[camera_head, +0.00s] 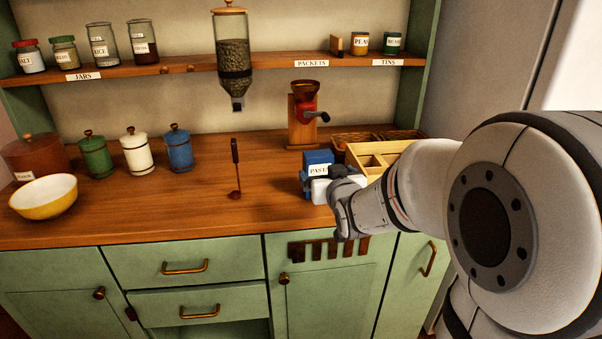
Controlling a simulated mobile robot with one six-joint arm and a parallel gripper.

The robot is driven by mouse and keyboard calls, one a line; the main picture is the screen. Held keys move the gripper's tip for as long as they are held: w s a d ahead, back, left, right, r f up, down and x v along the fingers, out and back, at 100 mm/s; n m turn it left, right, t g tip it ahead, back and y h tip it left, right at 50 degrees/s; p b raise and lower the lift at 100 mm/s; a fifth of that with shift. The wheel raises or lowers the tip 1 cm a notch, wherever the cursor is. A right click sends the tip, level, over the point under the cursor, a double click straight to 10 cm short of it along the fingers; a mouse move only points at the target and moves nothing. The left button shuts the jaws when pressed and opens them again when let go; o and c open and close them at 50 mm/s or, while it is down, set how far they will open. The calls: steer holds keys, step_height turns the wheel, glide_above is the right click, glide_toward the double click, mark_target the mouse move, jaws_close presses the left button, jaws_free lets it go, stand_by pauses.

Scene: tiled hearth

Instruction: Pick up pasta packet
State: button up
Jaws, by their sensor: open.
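The pasta packet (318,158) is blue with a white label on its front. It stands upright on the wooden counter (200,215), right of the middle. My arm reaches in from the right, and my gripper (326,187) is open close in front of the packet. The gripper covers the packet's lower right part. I cannot tell whether the fingers touch the packet or stand on either side of it.
A wooden divided box (372,160) and a wicker basket (352,139) stand behind and right of the packet. Canisters (137,152) and a yellow bowl (44,199) are farther left. The counter's front middle is clear.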

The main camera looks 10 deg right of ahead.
mark_target(320, 159)
steer(key=w, duration=0.1)
steer(key=w+t+b, duration=0.1)
steer(key=w+t, duration=0.1)
steer(key=shift+a+f+y, duration=0.25)
steer(key=shift+a+y, duration=0.05)
steer(key=shift+y, duration=0.1)
steer(key=w, duration=0.7)
steer(key=shift+w+d, duration=0.1)
steer(key=c, duration=1.6)
